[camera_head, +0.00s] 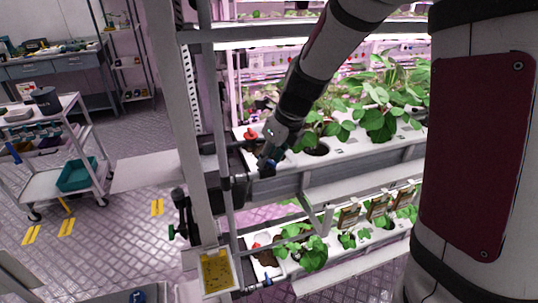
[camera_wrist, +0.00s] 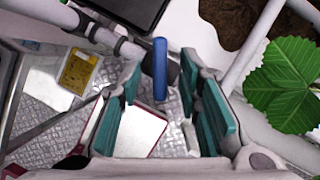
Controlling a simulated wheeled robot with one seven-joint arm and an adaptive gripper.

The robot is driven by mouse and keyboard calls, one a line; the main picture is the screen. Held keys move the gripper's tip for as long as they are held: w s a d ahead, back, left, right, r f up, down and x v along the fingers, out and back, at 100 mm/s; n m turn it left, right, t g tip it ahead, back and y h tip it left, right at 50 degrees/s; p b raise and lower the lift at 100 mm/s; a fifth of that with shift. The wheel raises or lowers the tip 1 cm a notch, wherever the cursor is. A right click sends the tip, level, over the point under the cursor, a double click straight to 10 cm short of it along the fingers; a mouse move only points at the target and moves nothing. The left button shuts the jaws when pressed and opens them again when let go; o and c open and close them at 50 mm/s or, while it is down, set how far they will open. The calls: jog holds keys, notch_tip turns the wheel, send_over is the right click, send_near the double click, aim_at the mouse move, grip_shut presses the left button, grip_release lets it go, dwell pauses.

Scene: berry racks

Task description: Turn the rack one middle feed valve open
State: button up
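The blue valve handle (camera_wrist: 160,68) shows edge-on in the wrist view, on a grey pipe fitting at the end of the white pipe. It stands between the tips of my gripper (camera_wrist: 160,88), whose teal-padded fingers are spread with a gap on each side of it. In the head view my gripper (camera_head: 265,160) reaches down to the left end of the middle planter rack, and the blue handle (camera_head: 271,168) shows small beside its fingertips. Whether the fingers touch the handle cannot be told.
Strawberry plants (camera_head: 380,120) fill the rack to the right; a leaf (camera_wrist: 285,85) is near the right finger. A yellow card (camera_head: 217,271) hangs below. A cart (camera_head: 50,185) stands left, with open floor between.

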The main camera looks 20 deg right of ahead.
grip_shut()
jog(key=shift+n, duration=0.4)
jog(key=n, duration=0.2)
jog(key=n+g+y, duration=0.1)
jog(key=n, duration=0.2)
jog(key=shift+w+d+n+g+y, duration=0.15)
jog(key=shift+w+n+g+y, duration=0.15)
jog(key=shift+y, duration=0.1)
jog(key=n+g, duration=0.1)
jog(key=n, duration=0.1)
jog(key=n+g, duration=0.1)
jog(key=n, duration=0.2)
jog(key=shift+w+n+y, duration=0.15)
jog(key=shift+n+y, duration=0.15)
jog(key=shift+r, duration=0.1)
grip_release()
